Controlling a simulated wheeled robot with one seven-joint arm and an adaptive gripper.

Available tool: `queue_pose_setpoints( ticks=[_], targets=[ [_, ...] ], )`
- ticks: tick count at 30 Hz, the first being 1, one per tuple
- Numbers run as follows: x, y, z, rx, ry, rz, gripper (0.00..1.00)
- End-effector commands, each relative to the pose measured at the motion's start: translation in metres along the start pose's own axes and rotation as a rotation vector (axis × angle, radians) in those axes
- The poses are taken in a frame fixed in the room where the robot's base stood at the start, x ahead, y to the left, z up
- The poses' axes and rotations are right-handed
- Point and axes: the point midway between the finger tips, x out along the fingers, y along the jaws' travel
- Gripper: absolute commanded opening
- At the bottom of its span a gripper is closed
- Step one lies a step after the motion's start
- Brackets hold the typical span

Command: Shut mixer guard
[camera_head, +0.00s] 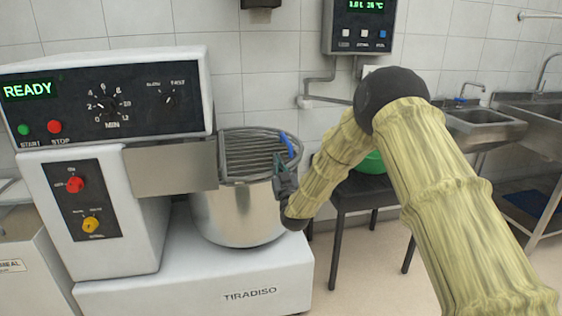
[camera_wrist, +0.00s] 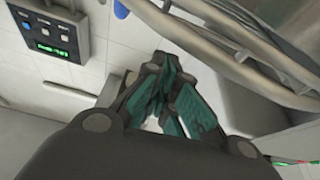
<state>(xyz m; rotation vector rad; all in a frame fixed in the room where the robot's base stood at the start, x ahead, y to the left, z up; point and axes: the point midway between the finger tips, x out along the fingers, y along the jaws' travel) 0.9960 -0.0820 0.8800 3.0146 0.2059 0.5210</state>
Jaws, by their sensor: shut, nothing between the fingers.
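The mixer guard (camera_head: 255,155) is a grey wire grid with a round rim, lying across the top of the steel bowl (camera_head: 240,215). I cannot tell whether it is fully seated. A blue grip (camera_head: 287,145) sits on its right rim. My gripper (camera_head: 281,182) is at the bowl's right side, just below the guard's rim. In the wrist view my gripper (camera_wrist: 168,108) has its green-padded fingers shut with nothing between them. The guard's bars (camera_wrist: 225,50) pass close above the fingers there, and a bit of the blue grip (camera_wrist: 121,9) shows. Contact is unclear.
The white mixer (camera_head: 110,110) has a panel reading READY, with start and stop buttons. A dark table (camera_head: 350,195) with a green bowl (camera_head: 371,163) stands behind my arm. Steel sinks (camera_head: 485,127) are at the right. A control box (camera_head: 361,27) hangs on the tiled wall.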

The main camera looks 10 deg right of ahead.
Motion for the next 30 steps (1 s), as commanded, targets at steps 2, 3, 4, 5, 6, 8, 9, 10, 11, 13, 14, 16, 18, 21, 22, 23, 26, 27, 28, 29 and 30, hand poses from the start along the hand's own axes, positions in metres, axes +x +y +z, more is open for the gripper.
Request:
queue_pose_setpoints(
  ticks=[2,3,4,5,6,8,9,10,11,13,14,16,18,21,22,23,26,27,28,29,30],
  targets=[
    [-0.003,0.000,0.010,0.035,0.000,0.013,0.00],
    [-0.004,0.000,0.013,0.051,0.000,0.018,0.00],
    [-0.005,0.000,0.014,0.063,0.000,0.022,0.00],
    [-0.005,0.000,0.016,0.073,0.000,0.025,0.00],
    [-0.006,0.000,0.018,0.083,0.000,0.029,0.00],
    [-0.007,0.000,0.020,0.096,0.000,0.033,0.00],
    [-0.007,0.000,0.022,0.104,0.000,0.036,0.00],
    [-0.008,0.000,0.022,0.108,0.000,0.037,0.00],
    [-0.008,0.000,0.023,0.112,0.000,0.039,0.00],
    [-0.008,0.000,0.024,0.118,-0.001,0.041,0.00],
    [-0.009,0.000,0.024,0.120,-0.001,0.041,0.00],
    [-0.009,0.000,0.025,0.122,-0.001,0.042,0.00],
    [-0.009,0.000,0.025,0.122,-0.002,0.042,0.00],
    [-0.009,0.000,0.026,0.121,-0.003,0.041,0.00],
    [-0.009,0.000,0.026,0.121,-0.004,0.041,0.00],
    [-0.010,0.000,0.026,0.121,-0.004,0.041,0.00],
    [-0.010,-0.001,0.026,0.121,-0.005,0.041,0.00],
    [-0.010,-0.001,0.027,0.121,-0.005,0.041,0.00],
    [-0.011,-0.001,0.027,0.121,-0.005,0.040,0.00],
    [-0.012,-0.001,0.027,0.121,-0.006,0.040,0.00],
    [-0.013,-0.001,0.028,0.121,-0.006,0.040,0.00]
  ],
)
